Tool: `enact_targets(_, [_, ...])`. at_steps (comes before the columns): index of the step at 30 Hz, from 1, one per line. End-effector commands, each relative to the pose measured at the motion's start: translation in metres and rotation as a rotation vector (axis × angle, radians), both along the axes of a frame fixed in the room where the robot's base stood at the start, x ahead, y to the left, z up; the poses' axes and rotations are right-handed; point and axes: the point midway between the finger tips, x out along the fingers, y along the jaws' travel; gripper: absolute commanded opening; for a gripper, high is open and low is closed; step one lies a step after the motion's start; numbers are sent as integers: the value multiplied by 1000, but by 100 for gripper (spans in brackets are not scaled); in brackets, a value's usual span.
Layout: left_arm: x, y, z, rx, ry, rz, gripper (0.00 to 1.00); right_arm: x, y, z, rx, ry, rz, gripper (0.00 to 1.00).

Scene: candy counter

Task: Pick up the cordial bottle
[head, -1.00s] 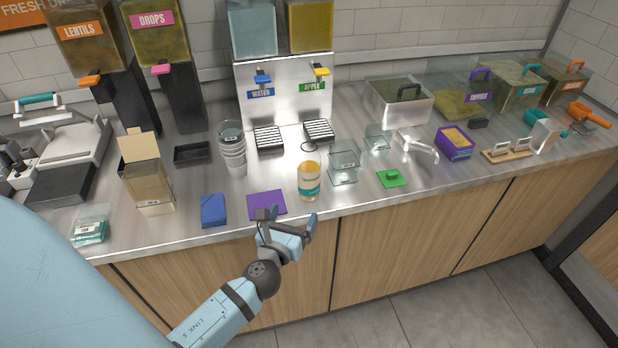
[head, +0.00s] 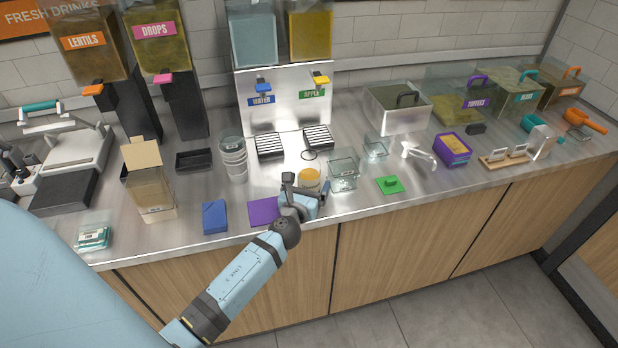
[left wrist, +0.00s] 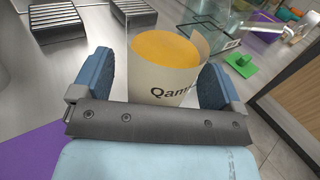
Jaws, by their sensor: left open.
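The cordial bottle appears to be the round, orange-topped container (head: 309,177) near the front edge of the counter. In the left wrist view it is upright, with an orange top (left wrist: 165,48) and a pale label reading "Qam…". My left gripper (head: 306,190) is open at the front of the bottle, with one finger on either side. In the left wrist view the blue finger pads flank its body, and a small gap seems to show on the left. The gripper hides the lower part of the bottle in the head view. My right gripper is not in view.
A purple mat (head: 263,211) and a blue box (head: 215,217) lie to the left. Clear glass containers (head: 343,173) stand close on the right, with a green pad (head: 390,185) beyond. Stacked cups (head: 234,160) and two drip trays (head: 270,147) are behind.

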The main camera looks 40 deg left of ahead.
Motion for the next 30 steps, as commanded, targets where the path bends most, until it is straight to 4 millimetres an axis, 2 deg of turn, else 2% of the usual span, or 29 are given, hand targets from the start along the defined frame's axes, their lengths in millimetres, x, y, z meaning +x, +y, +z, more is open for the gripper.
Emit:
enact_targets(3, [7, 2, 0, 0, 1, 0, 92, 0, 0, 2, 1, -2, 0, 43])
enact_targets(9, [7, 2, -1, 0, 1, 0, 92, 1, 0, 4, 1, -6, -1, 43])
enact_targets(11, [7, 2, 0, 0, 1, 0, 81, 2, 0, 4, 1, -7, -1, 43])
enact_targets(17, [7, 2, -1, 0, 1, 0, 35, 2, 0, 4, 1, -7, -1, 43])
enact_targets(18, [7, 2, 0, 0, 0, 0, 31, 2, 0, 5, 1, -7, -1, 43])
enact_targets(26, [7, 2, 2, 0, -1, 0, 31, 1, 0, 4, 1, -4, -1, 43])
enact_targets(30, [7, 3, 12, 2, -2, 0, 31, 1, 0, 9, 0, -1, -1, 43])
